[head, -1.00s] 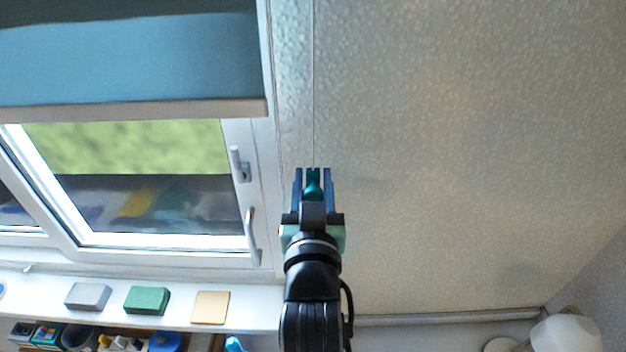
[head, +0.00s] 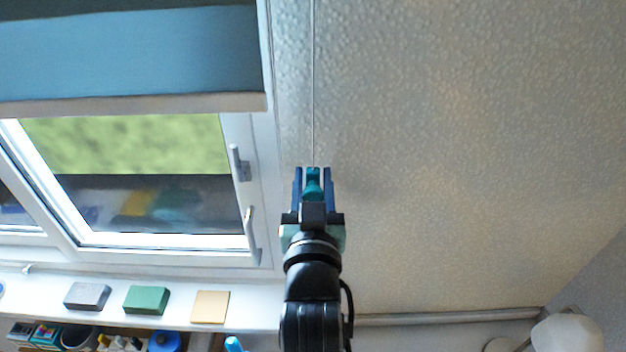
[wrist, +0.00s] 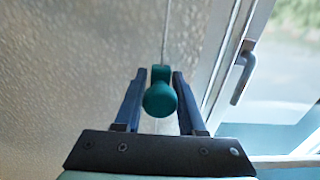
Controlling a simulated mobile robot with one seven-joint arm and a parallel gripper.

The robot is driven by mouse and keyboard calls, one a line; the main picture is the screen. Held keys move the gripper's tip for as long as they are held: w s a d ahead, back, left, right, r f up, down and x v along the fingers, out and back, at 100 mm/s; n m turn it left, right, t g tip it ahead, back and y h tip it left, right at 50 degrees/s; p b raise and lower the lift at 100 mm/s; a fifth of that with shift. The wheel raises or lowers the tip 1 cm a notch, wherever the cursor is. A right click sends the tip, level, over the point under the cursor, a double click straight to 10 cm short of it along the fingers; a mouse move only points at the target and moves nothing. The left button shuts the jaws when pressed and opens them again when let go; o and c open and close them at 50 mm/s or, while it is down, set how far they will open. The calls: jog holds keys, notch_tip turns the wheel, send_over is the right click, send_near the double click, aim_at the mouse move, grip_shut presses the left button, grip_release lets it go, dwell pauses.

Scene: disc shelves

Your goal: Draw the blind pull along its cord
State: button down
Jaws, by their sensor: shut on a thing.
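The teal blind pull (head: 313,186) hangs at the lower end of a thin pale cord (head: 313,90) in front of the textured wall, right of the window. My gripper (head: 312,171) is shut on the pull, with a blue finger on each side. In the wrist view the pull (wrist: 160,98) has a rounded end toward the camera, and the cord (wrist: 166,35) runs up from it, looking straight. The blue blind (head: 130,55) covers the upper part of the window, and its pale bottom bar (head: 130,103) is above the open-view glass.
The window frame with two handles (head: 238,163) stands left of my gripper. Below is a white sill (head: 250,305) with grey, green and tan blocks. A white lamp (head: 567,332) is at the lower right. The wall to the right is bare.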

notch_tip(320, 180, down, 24)
jog(key=b, duration=1.7)
jog(key=shift+f+b, duration=0.1)
jog(key=shift+b, duration=0.3)
jog(key=c, duration=0.8)
grip_release()
jog(key=shift+c, duration=0.2)
jog(key=shift+o, duration=1.6)
jog(key=shift+r, duration=0.2)
jog(key=s+b, duration=0.2)
jog(key=s, duration=1.1)
